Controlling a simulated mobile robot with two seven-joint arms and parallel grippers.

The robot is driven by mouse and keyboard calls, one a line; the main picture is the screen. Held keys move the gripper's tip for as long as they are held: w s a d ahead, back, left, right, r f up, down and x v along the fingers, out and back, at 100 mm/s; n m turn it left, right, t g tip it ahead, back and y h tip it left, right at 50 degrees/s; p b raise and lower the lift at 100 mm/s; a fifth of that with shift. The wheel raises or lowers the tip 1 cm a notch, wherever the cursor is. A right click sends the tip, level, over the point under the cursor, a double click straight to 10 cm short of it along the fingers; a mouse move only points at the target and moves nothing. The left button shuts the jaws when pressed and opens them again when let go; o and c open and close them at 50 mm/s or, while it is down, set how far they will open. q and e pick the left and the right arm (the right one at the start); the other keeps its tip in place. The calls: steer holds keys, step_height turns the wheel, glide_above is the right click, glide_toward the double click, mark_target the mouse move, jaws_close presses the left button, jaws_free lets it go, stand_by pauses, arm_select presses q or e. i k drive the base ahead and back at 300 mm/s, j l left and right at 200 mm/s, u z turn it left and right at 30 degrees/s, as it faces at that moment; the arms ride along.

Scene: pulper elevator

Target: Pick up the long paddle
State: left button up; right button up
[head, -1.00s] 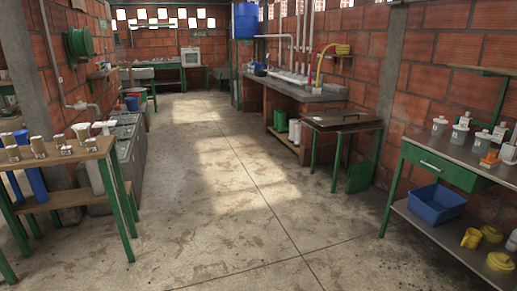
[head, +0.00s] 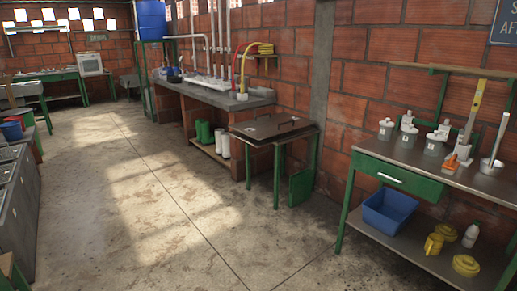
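No gripper of mine shows in the head view. On the right stands a green-framed table with a grey top (head: 402,158). At its right end a long tan upright piece (head: 474,112) rises above an orange base (head: 455,163); it looks like a long handle, and I cannot tell for sure whether it is the paddle. Beside it a pale stick (head: 499,138) leans out of a white pot (head: 490,167).
White containers (head: 385,129) stand on the tabletop. A blue bin (head: 389,212) and yellow items (head: 433,245) sit on its lower shelf. A small brown-topped table (head: 270,128) and a sink counter (head: 210,92) line the wall. The concrete floor (head: 160,200) is open.

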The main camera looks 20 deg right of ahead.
mark_target(502, 76)
steer(key=i+z, duration=0.3)
steer(key=i, duration=0.35)
steer(key=i+z, duration=0.3)
steer(key=i, duration=0.35)
steer(key=i+z, duration=0.15)
steer(key=i, duration=0.55)
steer(key=i+j+z, duration=0.2)
steer(key=i, duration=0.5)
steer(key=i+z, duration=0.3)
steer(key=i, duration=0.8)
